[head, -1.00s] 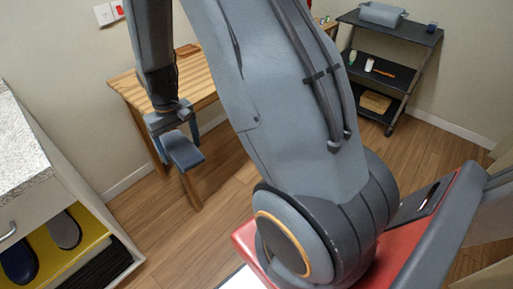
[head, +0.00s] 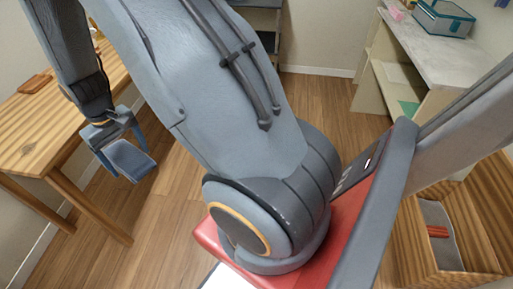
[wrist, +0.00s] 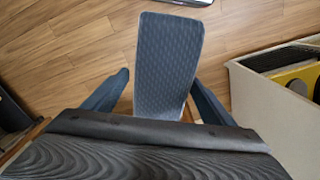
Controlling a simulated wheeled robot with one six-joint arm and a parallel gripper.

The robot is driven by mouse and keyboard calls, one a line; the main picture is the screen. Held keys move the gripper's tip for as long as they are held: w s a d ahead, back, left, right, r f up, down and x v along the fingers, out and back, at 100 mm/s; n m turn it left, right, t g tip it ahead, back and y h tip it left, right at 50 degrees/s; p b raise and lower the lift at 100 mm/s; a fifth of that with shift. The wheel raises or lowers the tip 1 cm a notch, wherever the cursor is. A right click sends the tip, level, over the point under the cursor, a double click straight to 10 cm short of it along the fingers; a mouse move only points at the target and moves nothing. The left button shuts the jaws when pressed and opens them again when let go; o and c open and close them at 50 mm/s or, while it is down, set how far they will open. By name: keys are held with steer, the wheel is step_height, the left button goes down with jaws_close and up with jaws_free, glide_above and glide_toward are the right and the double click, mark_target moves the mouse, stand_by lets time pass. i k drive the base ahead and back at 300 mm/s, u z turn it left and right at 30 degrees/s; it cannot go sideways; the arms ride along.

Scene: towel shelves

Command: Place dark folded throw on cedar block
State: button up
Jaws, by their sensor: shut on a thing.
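My gripper (head: 122,140) hangs at the left in the head view, over the floor beside a wooden table. It is shut on a dark blue-grey folded throw (head: 130,160). In the wrist view the throw (wrist: 168,55) is a textured flat strip between the two fingers, held clear of the floor. I cannot pick out the cedar block for sure. A small reddish-brown wooden piece (head: 35,83) lies on the table, but I cannot tell if it is that block.
The wooden table (head: 40,130) is close left of my gripper. A pale shelf unit (head: 440,50) bearing a teal-edged box (head: 443,18) stands at the upper right. A wooden open box (head: 485,235) is at the lower right. The floor (head: 325,105) between is clear.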

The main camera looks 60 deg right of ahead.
mark_target(438, 230)
steer(key=k, duration=2.65)
steer(key=z, duration=1.85)
steer(key=i, duration=0.5)
steer(key=z, duration=0.05)
